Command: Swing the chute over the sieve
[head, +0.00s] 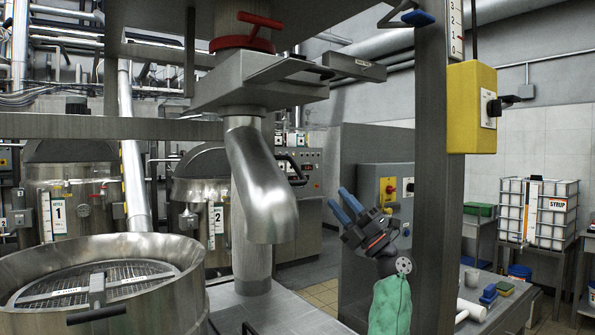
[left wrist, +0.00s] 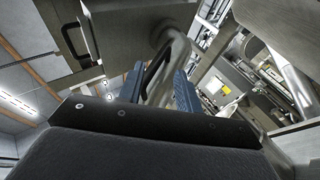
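The chute (head: 262,185) is a bent silver pipe hanging from a grey housing, with its outlet facing down, to the right of the sieve. A dark loop handle (head: 293,168) sits on its right side. The sieve (head: 172,285) is a wide round steel drum with a mesh inside, at the lower left. My left gripper (head: 346,203) has blue fingers, set apart and pointing up and left towards the handle. In the left wrist view, the dark handle shows in the gap between the fingers (left wrist: 157,72); no closed grip shows. My right gripper is out of view.
A steel post (head: 432,200) with a yellow box (head: 472,107) stands right of my left gripper. A red-handled valve (head: 258,22) is above the chute. Mixers stand behind. Space between chute and sieve looks clear.

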